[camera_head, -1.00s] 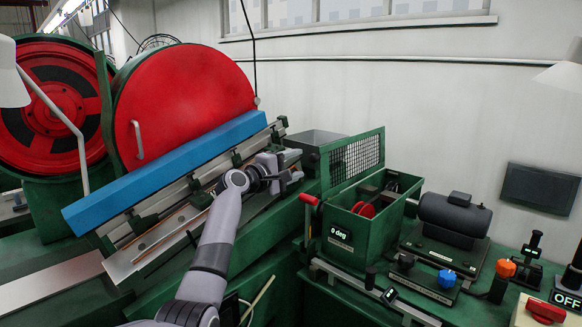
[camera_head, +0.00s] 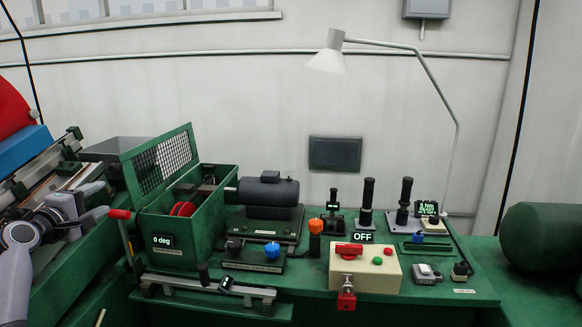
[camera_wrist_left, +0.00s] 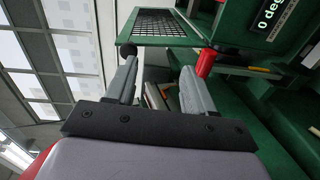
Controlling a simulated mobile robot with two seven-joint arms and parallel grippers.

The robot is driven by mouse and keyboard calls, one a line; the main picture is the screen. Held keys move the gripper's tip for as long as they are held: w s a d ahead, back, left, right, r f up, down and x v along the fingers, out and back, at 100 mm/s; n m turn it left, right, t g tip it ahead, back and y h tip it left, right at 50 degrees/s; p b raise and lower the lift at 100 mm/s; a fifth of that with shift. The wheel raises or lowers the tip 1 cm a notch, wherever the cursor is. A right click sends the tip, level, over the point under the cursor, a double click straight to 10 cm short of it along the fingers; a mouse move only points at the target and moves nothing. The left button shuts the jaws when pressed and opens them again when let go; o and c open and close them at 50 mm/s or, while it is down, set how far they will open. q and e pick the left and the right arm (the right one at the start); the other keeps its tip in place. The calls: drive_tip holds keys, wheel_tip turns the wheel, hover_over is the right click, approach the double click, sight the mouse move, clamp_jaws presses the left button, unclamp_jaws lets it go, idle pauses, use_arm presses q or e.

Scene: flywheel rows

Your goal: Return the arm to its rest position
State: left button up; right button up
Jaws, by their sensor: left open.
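My left gripper (camera_head: 88,205) is at the left edge of the head view, in front of the sloped rail of the machine. In the left wrist view its two grey fingers (camera_wrist_left: 158,92) stand apart with nothing between them. The fingers point toward the green box (camera_head: 188,222) with the mesh guard, which also shows in the wrist view (camera_wrist_left: 165,24). The red-tipped lever (camera_head: 120,214) on the box is close to the fingers in the head view. I cannot tell whether they touch. My right gripper is in neither view.
A green bench (camera_head: 470,286) holds a dark motor (camera_head: 268,189), a control box (camera_head: 365,272) with an OFF sign (camera_head: 363,237), and several upright levers. A lamp (camera_head: 327,62) rises behind them. A red wheel (camera_head: 12,108) and blue bar (camera_head: 22,149) are at the left.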

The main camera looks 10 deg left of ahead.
use_arm(q)
drive_tip(key=s+d+f+m+g, duration=0.1)
drive_tip(key=s+d+f+m, duration=0.25)
drive_tip(key=f, duration=0.55)
drive_tip(key=s+d+f+m+g, duration=0.25)
drive_tip(key=s+d+f, duration=0.2)
drive_tip(key=f, duration=0.35)
drive_tip(key=s+d+f+m+g, duration=0.1)
drive_tip(key=s+d+f+m, duration=0.3)
drive_tip(key=f, duration=0.5)
drive_tip(key=s+d+f+m+g+h, duration=0.1)
drive_tip(key=s+d+f+m, duration=0.4)
drive_tip(key=s+d, duration=0.4)
drive_tip(key=s+d+f+m+g, duration=0.1)
drive_tip(key=s+d+f+m, duration=0.3)
drive_tip(key=s+d, duration=0.4)
drive_tip(key=s+f, duration=0.1)
drive_tip(key=s, duration=0.4)
drive_tip(key=shift+s+d+m+h, duration=0.25)
drive_tip(key=shift+d+m+h, duration=0.15)
